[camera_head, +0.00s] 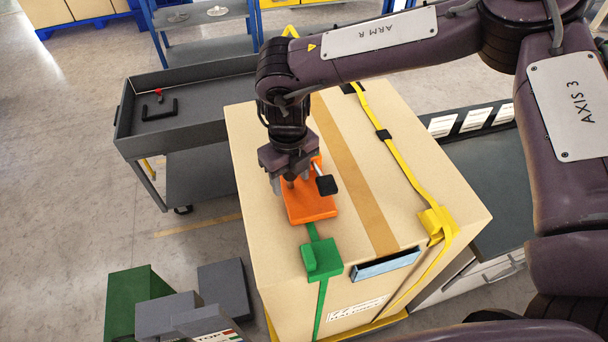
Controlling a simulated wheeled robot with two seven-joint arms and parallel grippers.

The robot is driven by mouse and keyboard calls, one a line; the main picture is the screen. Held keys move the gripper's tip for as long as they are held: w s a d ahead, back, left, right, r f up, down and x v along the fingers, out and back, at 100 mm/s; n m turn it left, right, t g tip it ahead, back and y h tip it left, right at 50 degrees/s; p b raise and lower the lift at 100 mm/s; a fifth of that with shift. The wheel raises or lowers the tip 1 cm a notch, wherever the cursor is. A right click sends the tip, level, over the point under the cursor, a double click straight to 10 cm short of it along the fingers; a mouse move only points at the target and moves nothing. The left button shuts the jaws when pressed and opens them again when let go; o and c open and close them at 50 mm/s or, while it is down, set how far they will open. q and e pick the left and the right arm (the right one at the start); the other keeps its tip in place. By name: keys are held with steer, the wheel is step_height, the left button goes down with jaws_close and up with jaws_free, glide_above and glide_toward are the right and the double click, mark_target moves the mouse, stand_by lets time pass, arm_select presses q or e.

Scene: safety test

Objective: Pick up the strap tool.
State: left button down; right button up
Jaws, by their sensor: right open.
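The orange strap tool (312,207) lies on top of a large cardboard box (245,150), over the line of a green strap (312,232). A short lever with a black knob (327,185) sticks up from it. My right gripper (290,184) points down right over the tool, with its fingers open at the tool's left part. The gripper hides the far part of the tool, and I cannot tell whether the fingers touch it. My left gripper is not in view.
A yellow strap (402,165) with a yellow buckle (437,222) runs along the box's right side. A green buckle (322,259) sits at its front edge. A grey cart (190,108) stands left. Grey and green blocks (135,300) are at lower left.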

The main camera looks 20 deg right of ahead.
steer(key=c, duration=1.2)
steer(key=shift+r, duration=0.1)
jaws_close()
steer(key=shift+w, duration=0.1)
